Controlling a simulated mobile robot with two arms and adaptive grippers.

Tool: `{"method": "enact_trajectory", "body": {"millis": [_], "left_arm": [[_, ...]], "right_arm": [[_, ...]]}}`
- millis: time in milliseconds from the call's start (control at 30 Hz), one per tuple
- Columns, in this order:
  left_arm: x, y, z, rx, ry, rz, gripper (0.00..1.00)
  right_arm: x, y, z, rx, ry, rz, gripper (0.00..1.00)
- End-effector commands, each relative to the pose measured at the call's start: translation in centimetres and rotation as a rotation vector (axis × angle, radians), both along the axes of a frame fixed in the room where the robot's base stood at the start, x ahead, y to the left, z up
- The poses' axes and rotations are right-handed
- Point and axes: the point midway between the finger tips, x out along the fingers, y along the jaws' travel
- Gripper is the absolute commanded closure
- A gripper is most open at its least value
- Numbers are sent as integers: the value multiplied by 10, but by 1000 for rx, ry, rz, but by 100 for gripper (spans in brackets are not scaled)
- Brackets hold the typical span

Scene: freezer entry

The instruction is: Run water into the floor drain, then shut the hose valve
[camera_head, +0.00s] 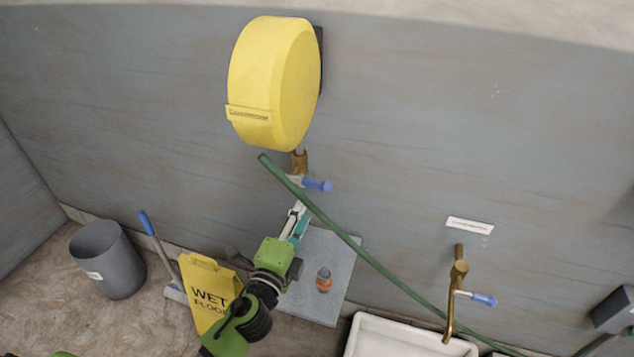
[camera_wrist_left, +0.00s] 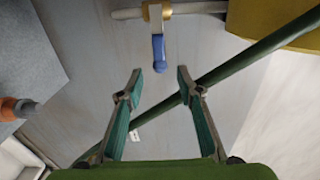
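A brass valve (camera_head: 300,161) with a blue handle (camera_head: 318,185) sits under the yellow hose reel (camera_head: 272,85) on the wall. The handle points right in the head view. My left gripper (camera_head: 300,207) is just below it. In the left wrist view my left gripper (camera_wrist_left: 159,76) is open and empty, with the blue handle (camera_wrist_left: 158,50) just beyond the fingertips. A green hose (camera_head: 350,243) runs from near the valve down to the lower right; in the wrist view the hose (camera_wrist_left: 240,68) crosses behind the fingers. I see no floor drain and no running water. My right gripper is out of view.
A second brass tap (camera_head: 459,268) with a blue lever (camera_head: 484,300) stands above a white sink (camera_head: 405,337). A grey panel (camera_head: 338,250) with an orange-and-grey object (camera_head: 324,279) is beside my arm. A yellow wet-floor sign (camera_head: 207,290), broom (camera_head: 160,250) and grey bin (camera_head: 107,262) stand left.

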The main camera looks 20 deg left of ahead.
Motion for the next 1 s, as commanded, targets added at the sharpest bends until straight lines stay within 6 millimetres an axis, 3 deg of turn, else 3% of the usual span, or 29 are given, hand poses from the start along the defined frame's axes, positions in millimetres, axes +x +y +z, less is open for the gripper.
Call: {"method": "enact_trajectory", "body": {"millis": [300,500,700,1000], "left_arm": [[69,-2,2,-1,0,1,67],[99,-4,0,-2,1,1,67],[112,-4,0,-3,2,1,67],[113,-4,0,-3,2,1,69]], "right_arm": [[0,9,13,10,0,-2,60],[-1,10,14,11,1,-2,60],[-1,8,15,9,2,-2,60],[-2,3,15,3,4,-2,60]]}}
